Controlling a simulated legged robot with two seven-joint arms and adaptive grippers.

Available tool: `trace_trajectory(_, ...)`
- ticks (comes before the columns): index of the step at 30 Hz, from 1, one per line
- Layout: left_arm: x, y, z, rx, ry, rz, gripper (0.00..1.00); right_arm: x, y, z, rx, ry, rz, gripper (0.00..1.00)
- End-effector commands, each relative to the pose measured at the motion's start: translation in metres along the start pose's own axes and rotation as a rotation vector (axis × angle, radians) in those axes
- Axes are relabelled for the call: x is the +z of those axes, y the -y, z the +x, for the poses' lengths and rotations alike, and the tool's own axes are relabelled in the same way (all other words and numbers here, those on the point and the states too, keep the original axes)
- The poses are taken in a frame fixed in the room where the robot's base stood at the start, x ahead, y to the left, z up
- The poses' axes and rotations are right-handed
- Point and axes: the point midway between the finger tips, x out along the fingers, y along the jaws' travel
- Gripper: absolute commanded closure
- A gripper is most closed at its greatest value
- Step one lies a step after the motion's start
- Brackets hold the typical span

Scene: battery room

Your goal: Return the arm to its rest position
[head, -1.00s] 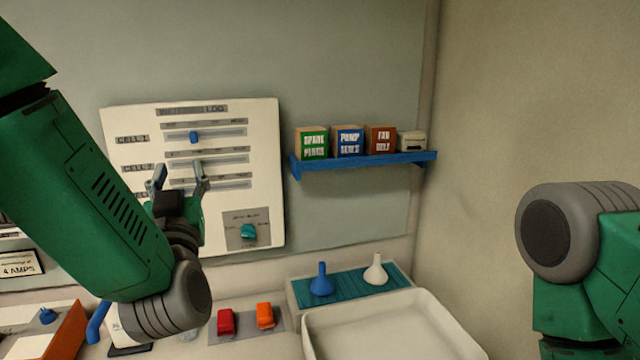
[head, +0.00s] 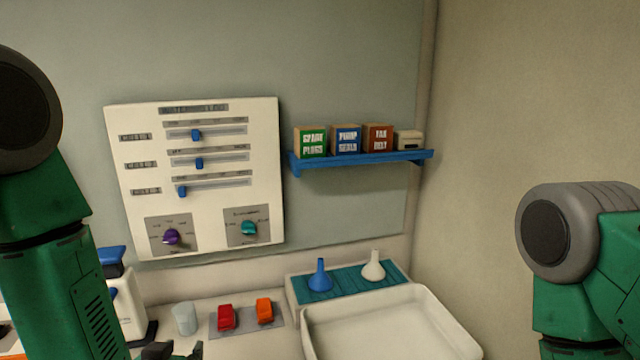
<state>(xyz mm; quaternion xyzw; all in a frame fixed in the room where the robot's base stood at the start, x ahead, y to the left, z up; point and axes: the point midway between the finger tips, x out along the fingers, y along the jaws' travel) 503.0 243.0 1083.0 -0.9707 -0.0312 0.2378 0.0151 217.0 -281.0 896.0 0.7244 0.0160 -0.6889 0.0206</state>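My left arm (head: 65,290) comes down the left side, and its gripper (head: 177,351) shows only at the bottom edge, low in front of the counter. Its fingertips look apart with nothing between them; the rest of it is cut off. It is clear of the white wall panel (head: 215,216), which has three blue sliders, a purple knob (head: 171,237) and a teal knob (head: 248,228). My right arm (head: 590,250) is folded at the right edge, and its gripper is out of view.
A clear cup (head: 185,318) and a grey plate with a red (head: 226,317) and an orange (head: 264,310) piece lie near the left gripper. A white tray (head: 325,346), two funnels on a teal mat (head: 345,279) and a blue shelf (head: 365,160) with boxes are farther right.

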Motion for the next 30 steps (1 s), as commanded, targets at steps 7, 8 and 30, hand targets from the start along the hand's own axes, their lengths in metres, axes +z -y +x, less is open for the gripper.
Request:
trace_trajectory(7, 0.18, 0.025, -0.058, 0.053, 0.536, -0.003, 0.64, 0.0, 0.0, 0.0, 0.0, 0.0, 0.0, 0.6)
trace_trajectory(8, 0.198, 0.028, -0.069, 0.056, 0.594, -0.005, 0.64, 0.0, 0.0, 0.0, 0.0, 0.0, 0.0, 0.6)
trace_trajectory(30, 0.398, 0.047, -0.129, 0.073, 1.066, 0.027, 0.64, 0.005, 0.001, 0.102, 0.0, 0.0, 0.0, 0.6)
